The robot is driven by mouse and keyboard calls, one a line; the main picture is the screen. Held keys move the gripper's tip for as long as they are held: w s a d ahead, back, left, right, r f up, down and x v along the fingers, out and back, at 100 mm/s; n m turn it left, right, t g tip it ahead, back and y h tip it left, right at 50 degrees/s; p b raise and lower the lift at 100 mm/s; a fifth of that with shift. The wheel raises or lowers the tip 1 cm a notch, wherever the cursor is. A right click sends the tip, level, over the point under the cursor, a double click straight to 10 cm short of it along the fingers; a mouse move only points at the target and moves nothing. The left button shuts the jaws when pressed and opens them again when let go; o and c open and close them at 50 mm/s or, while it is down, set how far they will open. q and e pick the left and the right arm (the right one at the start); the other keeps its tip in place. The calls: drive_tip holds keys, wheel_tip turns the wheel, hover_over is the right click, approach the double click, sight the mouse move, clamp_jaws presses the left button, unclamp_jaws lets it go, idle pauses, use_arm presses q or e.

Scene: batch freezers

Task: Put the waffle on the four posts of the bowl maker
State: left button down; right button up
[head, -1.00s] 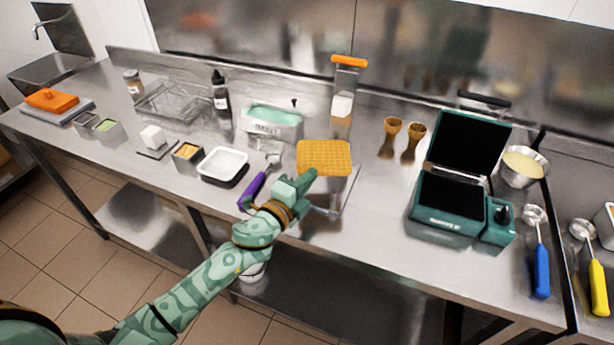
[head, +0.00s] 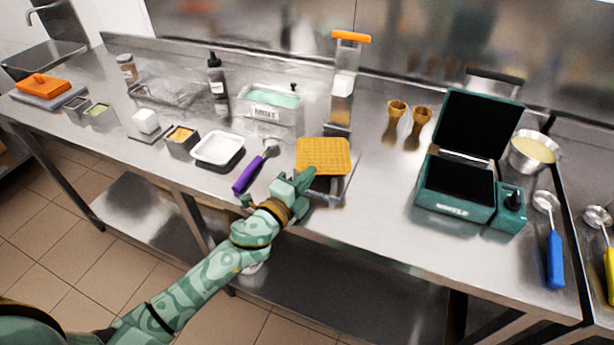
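The waffle (head: 322,152) is a square golden grid, held level above the worktop near the middle of the head view. My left gripper (head: 302,180) reaches it from the front left and appears shut on its near-left edge. My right gripper is not in view.
The teal waffle iron (head: 455,207) stands open and empty at right. A purple-handled scoop (head: 247,176) and a white dish (head: 218,148) lie to the left. The worktop before the iron is clear.

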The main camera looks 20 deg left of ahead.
use_arm(q)
drive_tip(key=shift+f+b, duration=0.4)
drive_tip(key=shift+f, duration=0.1)
drive_tip(key=c, duration=1.5)
unclamp_jaws()
drive_tip(key=shift+c, duration=0.2)
drive_tip(key=b+v, duration=0.2)
drive_tip(key=v, duration=1.4)
